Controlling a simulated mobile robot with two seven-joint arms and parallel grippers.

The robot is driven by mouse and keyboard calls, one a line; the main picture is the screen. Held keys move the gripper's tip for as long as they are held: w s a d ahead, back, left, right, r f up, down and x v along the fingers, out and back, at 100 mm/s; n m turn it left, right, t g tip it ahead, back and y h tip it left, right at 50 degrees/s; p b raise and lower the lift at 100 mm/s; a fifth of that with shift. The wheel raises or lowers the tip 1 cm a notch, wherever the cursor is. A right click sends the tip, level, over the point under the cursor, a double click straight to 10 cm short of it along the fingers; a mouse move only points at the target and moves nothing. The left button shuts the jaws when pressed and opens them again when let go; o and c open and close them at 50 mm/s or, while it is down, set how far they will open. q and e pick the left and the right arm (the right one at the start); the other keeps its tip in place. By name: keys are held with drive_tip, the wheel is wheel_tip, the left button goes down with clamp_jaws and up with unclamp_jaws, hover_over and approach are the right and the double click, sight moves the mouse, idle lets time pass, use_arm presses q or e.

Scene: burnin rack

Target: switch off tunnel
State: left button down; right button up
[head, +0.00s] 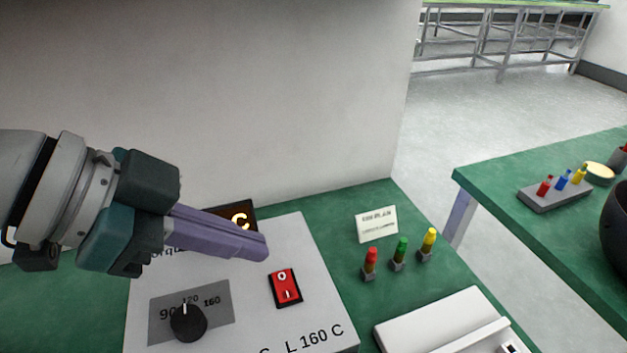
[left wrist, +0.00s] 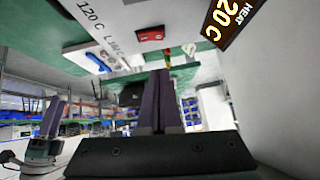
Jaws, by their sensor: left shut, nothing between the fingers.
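A grey control box (head: 237,310) stands on the green bench and carries a red rocker switch (head: 285,287) marked O and I. The box also has a black dial (head: 188,322) with temperature marks and a dark display (head: 238,217), partly hidden behind my gripper. My left gripper (head: 262,248) is shut and empty, its purple fingers pointing right, above the box and up-left of the switch in the head view. In the left wrist view the fingers (left wrist: 160,78) point toward the red switch (left wrist: 151,34), apart from it; the display (left wrist: 225,22) reads 20C HEAT.
Red, green and yellow indicator lamps (head: 399,253) and a small white card (head: 377,224) stand right of the box. A white device (head: 442,325) lies at the front right. A pale wall rises behind the bench. Another green table (head: 540,225) stands across a floor gap.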

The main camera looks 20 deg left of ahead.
sight(280, 275)
use_arm(q)
drive_tip(key=f, duration=0.1)
drive_tip(key=w+f, duration=0.1)
drive_tip(key=d+f, duration=0.1)
drive_tip(key=f, duration=0.1)
drive_tip(key=shift+w+d+f+b, duration=0.1)
drive_tip(key=shift+w+b, duration=0.1)
drive_tip(key=shift+b, duration=0.2)
drive_tip(key=shift+f, duration=0.75)
drive_tip(key=shift+w+f, duration=0.1)
drive_tip(key=shift+w+a+f+b, duration=0.1)
drive_tip(key=shift+a+f+b, duration=0.15)
drive_tip(key=shift+f+b, duration=0.25)
drive_tip(key=shift+r, duration=0.3)
drive_tip(key=shift+s+d+r+p, duration=0.1)
drive_tip(key=shift+s+d+p, duration=0.2)
drive_tip(key=shift+p, duration=0.45)
drive_tip(key=shift+s, duration=0.25)
drive_tip(key=shift+s+d+p, duration=0.2)
drive_tip(key=shift+d+p, duration=0.05)
drive_tip(key=shift+p, duration=0.05)
